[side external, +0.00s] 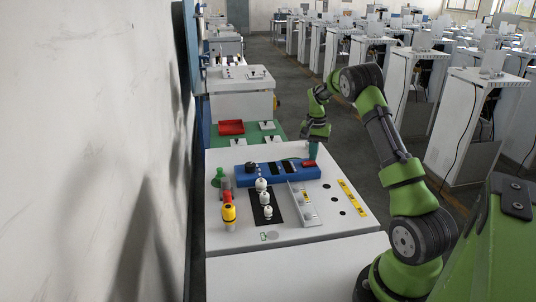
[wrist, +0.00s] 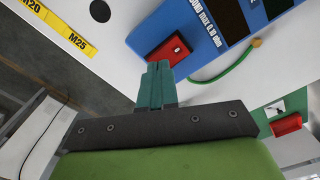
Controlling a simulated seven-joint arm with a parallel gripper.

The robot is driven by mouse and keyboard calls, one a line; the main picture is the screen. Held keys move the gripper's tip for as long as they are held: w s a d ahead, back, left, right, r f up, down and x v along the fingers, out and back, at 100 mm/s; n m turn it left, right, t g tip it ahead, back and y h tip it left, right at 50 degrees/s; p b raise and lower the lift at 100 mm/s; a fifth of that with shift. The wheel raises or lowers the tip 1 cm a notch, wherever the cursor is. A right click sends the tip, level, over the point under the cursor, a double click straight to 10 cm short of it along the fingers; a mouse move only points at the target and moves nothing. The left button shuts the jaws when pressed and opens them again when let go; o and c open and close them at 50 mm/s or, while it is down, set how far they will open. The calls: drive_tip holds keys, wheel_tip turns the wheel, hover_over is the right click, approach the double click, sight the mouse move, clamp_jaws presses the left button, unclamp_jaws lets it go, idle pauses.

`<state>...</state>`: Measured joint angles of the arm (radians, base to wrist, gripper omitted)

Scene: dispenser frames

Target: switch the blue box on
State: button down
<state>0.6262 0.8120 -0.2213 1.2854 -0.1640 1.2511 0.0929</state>
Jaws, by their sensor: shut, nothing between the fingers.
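The blue box (side external: 283,179) lies across the white bench top in the side external view. Its right end carries a red rocker switch (side external: 308,163). In the wrist view the blue box (wrist: 221,24) fills the top right, and the red switch (wrist: 168,50) with a small white mark shows at its near end. My gripper (side external: 313,156) points down just behind the switch. Its teal fingers (wrist: 158,66) are shut together and empty, with the tips beside the switch's lower edge. I cannot tell whether they touch it.
A green cable (wrist: 222,68) with a yellow end runs beside the box. White knobbed parts on a black plate (side external: 267,198), a metal rail (side external: 301,204), a yellow-and-red part (side external: 228,212) and a yellow label strip (side external: 352,197) are in front. A red tray (side external: 231,127) stands behind.

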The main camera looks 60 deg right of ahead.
drive_tip(key=shift+f, duration=0.55)
drive_tip(key=shift+r, duration=3.55)
drive_tip(key=shift+s+f, duration=0.1)
drive_tip(key=shift+f, duration=0.3)
drive_tip(key=shift+s+a+f, duration=0.3)
drive_tip(key=shift+s+a, duration=0.05)
drive_tip(key=shift+a, duration=0.15)
drive_tip(key=a+r+n+t, duration=0.1)
drive_tip(key=a+r+n, duration=0.15)
drive_tip(key=a, duration=0.45)
drive_tip(key=a+r+n+t, duration=0.1)
drive_tip(key=a+r, duration=0.3)
drive_tip(key=a, duration=0.3)
drive_tip(key=s+a+r+n+t, duration=0.1)
drive_tip(key=s+a, duration=0.3)
drive_tip(key=a, duration=0.4)
drive_tip(key=s+a+r+n+t+y, duration=0.1)
drive_tip(key=s+a+r+n, duration=0.3)
drive_tip(key=a, duration=0.4)
drive_tip(key=s+a+r+n+t+y, duration=0.1)
drive_tip(key=s+a+r+n+t, duration=0.1)
drive_tip(key=s+a, duration=0.3)
drive_tip(key=a+r+t, duration=0.1)
drive_tip(key=a, duration=0.2)
drive_tip(key=shift+s+a, duration=0.25)
drive_tip(key=shift+s, duration=0.1)
